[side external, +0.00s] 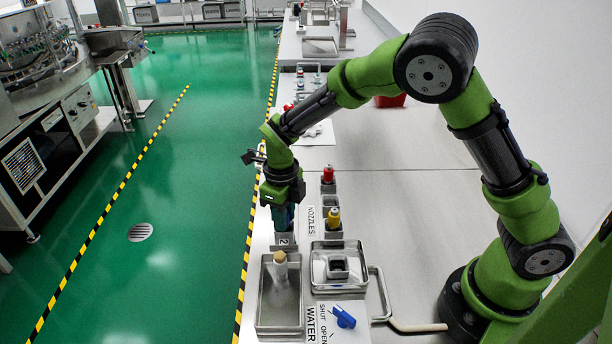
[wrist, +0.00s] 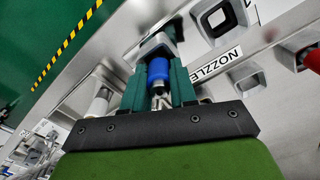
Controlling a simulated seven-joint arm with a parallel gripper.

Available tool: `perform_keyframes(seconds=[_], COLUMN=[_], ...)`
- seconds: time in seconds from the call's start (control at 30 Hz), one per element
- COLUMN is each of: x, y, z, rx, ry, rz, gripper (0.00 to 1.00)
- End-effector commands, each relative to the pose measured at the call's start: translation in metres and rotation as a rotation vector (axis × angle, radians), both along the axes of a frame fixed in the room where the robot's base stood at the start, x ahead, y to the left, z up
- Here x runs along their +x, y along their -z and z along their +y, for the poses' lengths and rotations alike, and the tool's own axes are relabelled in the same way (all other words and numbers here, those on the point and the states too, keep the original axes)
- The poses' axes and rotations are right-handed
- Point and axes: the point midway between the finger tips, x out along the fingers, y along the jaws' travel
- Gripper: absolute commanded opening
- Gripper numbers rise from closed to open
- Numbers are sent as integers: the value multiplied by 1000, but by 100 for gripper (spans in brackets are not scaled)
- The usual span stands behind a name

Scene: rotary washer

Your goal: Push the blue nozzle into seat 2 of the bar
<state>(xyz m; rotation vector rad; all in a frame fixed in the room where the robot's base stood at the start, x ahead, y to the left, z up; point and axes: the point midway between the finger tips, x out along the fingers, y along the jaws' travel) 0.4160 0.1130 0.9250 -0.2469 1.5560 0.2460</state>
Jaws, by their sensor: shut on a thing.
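My gripper (side external: 283,222) points down over the grey block marked 2 (side external: 284,240) in the side view. In the wrist view its teal fingers (wrist: 159,82) are shut on the blue nozzle (wrist: 158,69). The nozzle's lower end points to a grey square seat (wrist: 155,44) just beyond the fingertips. I cannot tell whether the nozzle touches the seat or has entered it. In the side view the fingers mostly hide the nozzle and the seat's opening.
A yellow nozzle (side external: 333,217) and a red nozzle (side external: 327,174) stand in holders right of my gripper. A steel basin (side external: 265,322) with a tan-topped post (side external: 280,267) lies in front. Beside it are a tray (side external: 318,287) and a blue water handle (side external: 344,317).

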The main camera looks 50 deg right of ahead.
Motion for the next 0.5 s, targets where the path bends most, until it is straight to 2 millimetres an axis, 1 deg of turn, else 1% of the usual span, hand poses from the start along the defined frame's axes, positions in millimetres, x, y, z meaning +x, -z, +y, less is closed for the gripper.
perform_keyframes(seconds=[0.03,0.2,0.23,0.5], x=[0,0,0,0], y=[0,0,0,-1], z=[0,0,0,0], rx=[0,0,0,0], ry=[0,0,0,0], rz=[0,0,0,0], gripper=[28,54,56,56])
